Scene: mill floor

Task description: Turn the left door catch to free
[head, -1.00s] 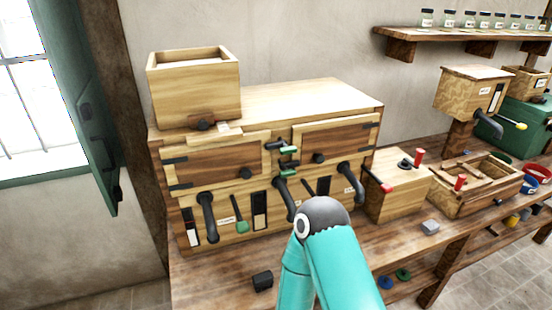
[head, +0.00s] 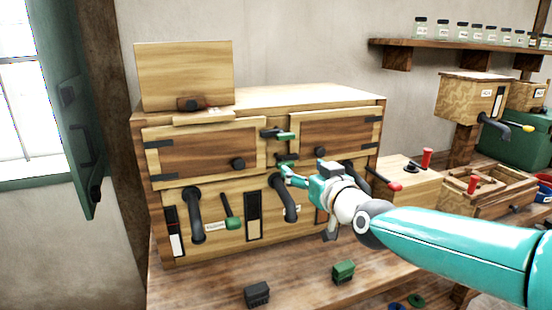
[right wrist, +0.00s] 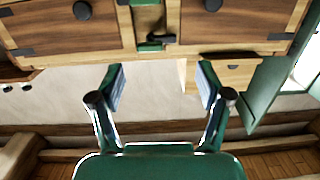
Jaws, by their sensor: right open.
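The wooden cabinet has a left door (head: 205,152) and a right door (head: 335,137), both closed. Two small catches with green handles sit between them: an upper catch (head: 284,135) and a lower catch (head: 288,158). The upper one's handle lies level, pointing right. I cannot tell which catch is the left door's. My right gripper (head: 288,174) is just below the lower catch in the head view, pointing at the cabinet. In the right wrist view its fingers (right wrist: 162,78) are spread and empty, with a catch (right wrist: 151,47) beyond them, apart. My left gripper is not in view.
Dark curved levers (head: 193,215) and a green-ended lever (head: 231,212) stick out below the doors. A box (head: 185,75) stands on the cabinet top. A black block (head: 257,294) and green block (head: 343,272) lie on the bench in front. A red-handled box (head: 402,180) stands right.

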